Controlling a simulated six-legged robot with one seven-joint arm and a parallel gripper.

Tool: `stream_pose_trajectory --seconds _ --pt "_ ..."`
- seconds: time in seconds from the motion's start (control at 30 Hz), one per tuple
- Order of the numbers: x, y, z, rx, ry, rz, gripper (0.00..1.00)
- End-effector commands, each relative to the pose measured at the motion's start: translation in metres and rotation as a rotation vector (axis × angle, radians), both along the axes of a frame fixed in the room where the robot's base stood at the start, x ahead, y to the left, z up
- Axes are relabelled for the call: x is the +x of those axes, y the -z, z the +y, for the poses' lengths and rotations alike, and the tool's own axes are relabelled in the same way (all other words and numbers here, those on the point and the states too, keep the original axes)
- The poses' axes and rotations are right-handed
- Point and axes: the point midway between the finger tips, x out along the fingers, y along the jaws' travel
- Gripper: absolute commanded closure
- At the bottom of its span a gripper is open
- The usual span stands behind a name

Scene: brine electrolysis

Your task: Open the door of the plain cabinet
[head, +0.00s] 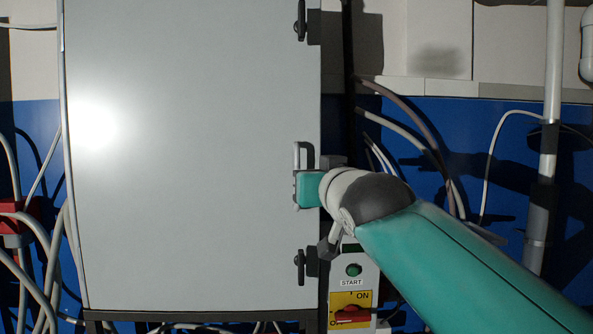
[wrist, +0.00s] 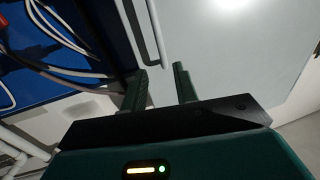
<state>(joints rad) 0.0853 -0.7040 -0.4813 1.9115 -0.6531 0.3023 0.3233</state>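The plain cabinet's closed light grey door (head: 190,200) fills the left half of the head view. Its grey bar handle (head: 297,155) is at the door's right edge, mid-height; my gripper hides its lower part. My gripper (head: 308,189) is at the handle, coming from the right. In the wrist view, my gripper's two dark fingers (wrist: 160,76) are spread with a gap. The handle (wrist: 157,42) shows just beyond the fingertips, its near end in line with the gap. I cannot tell whether a finger touches it.
Black latches sit on the door's right edge, above (head: 300,20) and below (head: 299,268) the handle. A control box (head: 352,270) with a START button and red switch stands right of the cabinet. Cables (head: 425,135) and a vertical pipe (head: 551,100) are farther right.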

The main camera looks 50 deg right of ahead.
Motion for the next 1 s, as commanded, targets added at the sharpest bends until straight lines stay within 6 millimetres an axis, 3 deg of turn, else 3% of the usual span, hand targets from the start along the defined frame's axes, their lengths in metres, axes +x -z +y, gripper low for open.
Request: stream_pose_trajectory --seconds 0.5,0.73,1.0 --pt "0.080 0.001 -0.057 0.000 -0.004 0.005 0.71" --pt "0.096 0.002 -0.071 0.002 -0.003 0.003 0.71" --pt "0.098 0.001 -0.074 0.001 -0.001 0.003 0.71"
